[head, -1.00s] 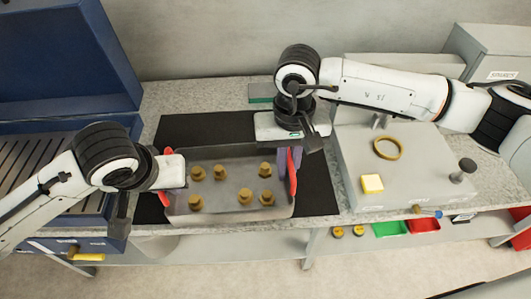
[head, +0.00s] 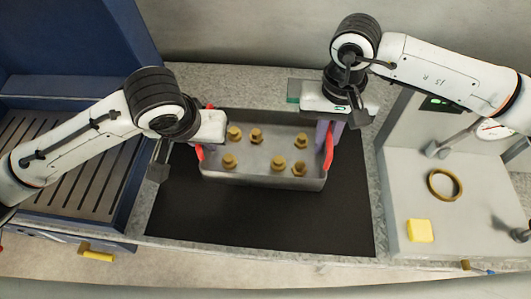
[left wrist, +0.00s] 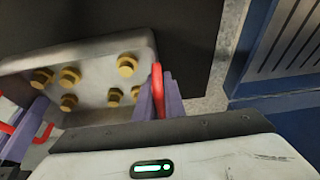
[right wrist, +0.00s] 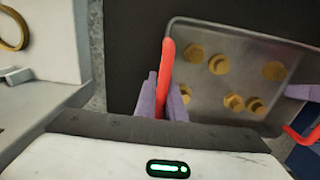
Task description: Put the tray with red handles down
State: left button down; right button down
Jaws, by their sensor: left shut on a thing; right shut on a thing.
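The grey metal tray (head: 262,179) with red handles holds several brass bolts (head: 278,163). It is over the back part of the black mat (head: 260,218); I cannot tell whether it touches the mat. My left gripper (head: 203,150) is shut on the tray's left red handle, which shows between purple fingers in the left wrist view (left wrist: 157,90). My right gripper (head: 328,138) is shut on the right red handle, which shows in the right wrist view (right wrist: 167,75). The tray looks about level.
A blue machine (head: 70,105) with a slatted bed stands at the left. A grey unit at the right bears a brass ring (head: 444,185) and a yellow block (head: 420,231). The front of the mat is bare. A wall closes off the back.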

aim_at(209, 157)
pick_arm(q)
jog(key=shift+w+f+b, duration=0.3)
jog(key=shift+f+b, duration=0.1)
jog(key=shift+f, duration=0.2)
pick_arm(e)
jog(key=shift+w+d+f, duration=0.1)
jog(key=shift+w+f, duration=0.2)
jog(key=shift+f, duration=0.35)
pick_arm(q)
jog(key=shift+f+b, duration=0.25)
jog(key=shift+b, duration=0.05)
pick_arm(e)
jog(key=shift+f, duration=0.25)
pick_arm(q)
jog(key=shift+s+r, duration=0.1)
jog(key=shift+s, duration=0.05)
pick_arm(e)
jog(key=shift+s+r, duration=0.1)
jog(key=shift+s, duration=0.05)
pick_arm(q)
jog(key=shift+f, duration=0.25)
pick_arm(e)
jog(key=shift+f, duration=0.25)
